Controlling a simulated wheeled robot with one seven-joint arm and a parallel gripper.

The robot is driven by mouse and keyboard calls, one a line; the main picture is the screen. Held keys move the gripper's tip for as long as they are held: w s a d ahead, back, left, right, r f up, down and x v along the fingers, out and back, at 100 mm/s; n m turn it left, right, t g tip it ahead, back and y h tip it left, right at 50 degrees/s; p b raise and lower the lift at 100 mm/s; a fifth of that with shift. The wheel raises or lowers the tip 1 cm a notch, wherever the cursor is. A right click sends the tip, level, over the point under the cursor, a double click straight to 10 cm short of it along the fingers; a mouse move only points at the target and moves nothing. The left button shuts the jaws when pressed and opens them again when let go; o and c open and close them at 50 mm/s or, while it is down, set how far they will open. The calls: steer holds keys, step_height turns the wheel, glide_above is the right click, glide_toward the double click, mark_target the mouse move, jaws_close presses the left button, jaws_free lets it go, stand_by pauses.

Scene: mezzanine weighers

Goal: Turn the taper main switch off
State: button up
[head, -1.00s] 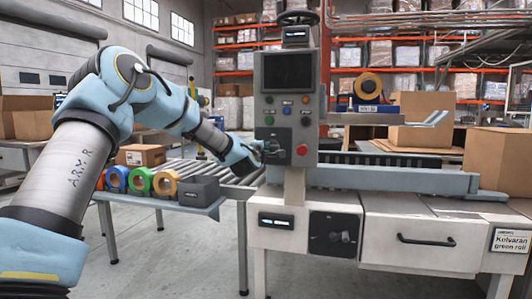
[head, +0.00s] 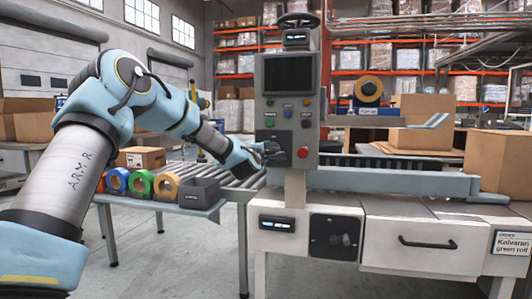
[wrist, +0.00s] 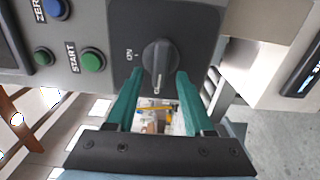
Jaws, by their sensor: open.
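A grey control box (head: 288,98) stands on a post above the weigher. My gripper (head: 270,152) is at its lower left, in front of the panel. In the wrist view, a dark rotary knob (wrist: 160,56) on a black plate (wrist: 200,20) lies just beyond my two green fingers (wrist: 156,88). The fingers are open, one to each side of the knob's lower end, and I cannot tell whether they touch it.
A red button (head: 303,152) is right of my gripper on the box. A green START button (wrist: 92,60) lies close to the knob. Several tape rolls (head: 139,184) and a dark bin (head: 199,192) stand on the side table. A roller conveyor (head: 240,180) runs behind.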

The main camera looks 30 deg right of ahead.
steer(key=shift+s+a, duration=0.1)
steer(key=v, duration=1)
steer(key=shift+s+a, duration=0.2)
steer(key=shift+s, duration=0.05)
steer(key=s+a+f+m+g+y, duration=0.25)
steer(key=a+f, duration=0.25)
steer(key=a, duration=0.4)
steer(key=s+a+f+m+g+y, duration=0.1)
steer(key=a+f+m+g+y, duration=0.15)
steer(key=a+f, duration=0.45)
steer(key=s+a+f+m+g+y, duration=0.1)
steer(key=a+f+m+y, duration=0.25)
steer(key=a, duration=0.65)
steer(key=s+a+f+m+g+y, duration=0.1)
steer(key=s+a+f+g+y, duration=0.15)
steer(key=s+a, duration=0.6)
steer(key=s+a+f+m+g+y, duration=0.1)
steer(key=s+a+f+g, duration=0.2)
steer(key=s+a, duration=0.6)
step_height(320, 180, up, 25)
steer(key=w+p, duration=0.1)
steer(key=p, duration=2.3)
steer(key=shift+w+a, duration=0.15)
steer(key=shift+a, duration=0.05)
